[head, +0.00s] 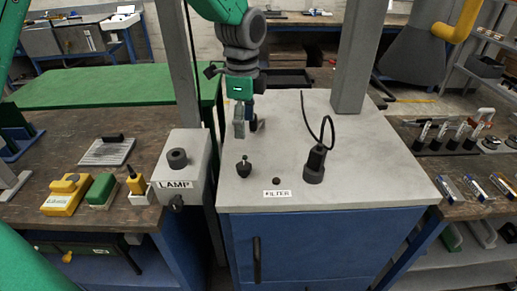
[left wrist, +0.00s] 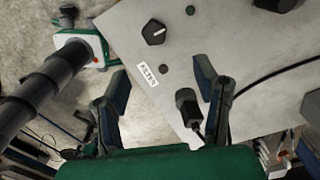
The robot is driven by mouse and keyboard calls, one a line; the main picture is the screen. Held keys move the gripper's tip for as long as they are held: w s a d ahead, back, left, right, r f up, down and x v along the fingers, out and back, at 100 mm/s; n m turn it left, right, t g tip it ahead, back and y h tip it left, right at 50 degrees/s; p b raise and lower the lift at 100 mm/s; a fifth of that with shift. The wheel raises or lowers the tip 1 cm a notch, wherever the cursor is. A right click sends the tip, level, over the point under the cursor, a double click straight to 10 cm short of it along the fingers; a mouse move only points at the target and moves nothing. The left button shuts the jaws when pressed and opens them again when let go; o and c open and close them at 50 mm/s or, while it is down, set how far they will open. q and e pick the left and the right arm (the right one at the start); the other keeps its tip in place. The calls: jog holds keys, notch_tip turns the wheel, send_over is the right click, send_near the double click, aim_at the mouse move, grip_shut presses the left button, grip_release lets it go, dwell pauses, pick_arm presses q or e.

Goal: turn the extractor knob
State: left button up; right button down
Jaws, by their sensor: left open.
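A small black knob (head: 244,168) stands on the grey top of a blue cabinet (head: 370,165). No label reading extractor is legible. My left gripper (head: 246,128) is open and empty, pointing down above the cabinet top, behind and above the knob. In the left wrist view its spread fingers (left wrist: 160,68) frame the label's area, with the knob beyond the tips. My right gripper is not in view.
A black cylinder (head: 315,162) with a looped cable stands right of the knob. A grey LAMP box (head: 182,170) with its own black knob (head: 177,158) is at the left. Grey posts rise on both sides of the cabinet. The front of the cabinet top is mostly clear.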

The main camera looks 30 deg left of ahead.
aim_at(243, 165)
pick_arm(q)
jog(key=f, duration=0.7)
jog(key=s+f, duration=0.1)
jog(key=f, duration=0.3)
jog(key=shift+a+f+p, duration=0.25)
jog(key=shift+f+p, duration=0.05)
jog(key=shift+p, duration=0.05)
jog(key=shift+s+d+f, duration=0.15)
jog(key=shift+f, duration=0.35)
jog(key=shift+d+f, duration=0.1)
jog(key=shift+f, duration=0.1)
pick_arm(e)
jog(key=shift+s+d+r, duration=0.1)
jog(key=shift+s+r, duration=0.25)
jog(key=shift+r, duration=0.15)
pick_arm(q)
jog(key=shift+c, duration=0.5)
jog(key=shift+a, duration=0.2)
jog(key=c, duration=1.1)
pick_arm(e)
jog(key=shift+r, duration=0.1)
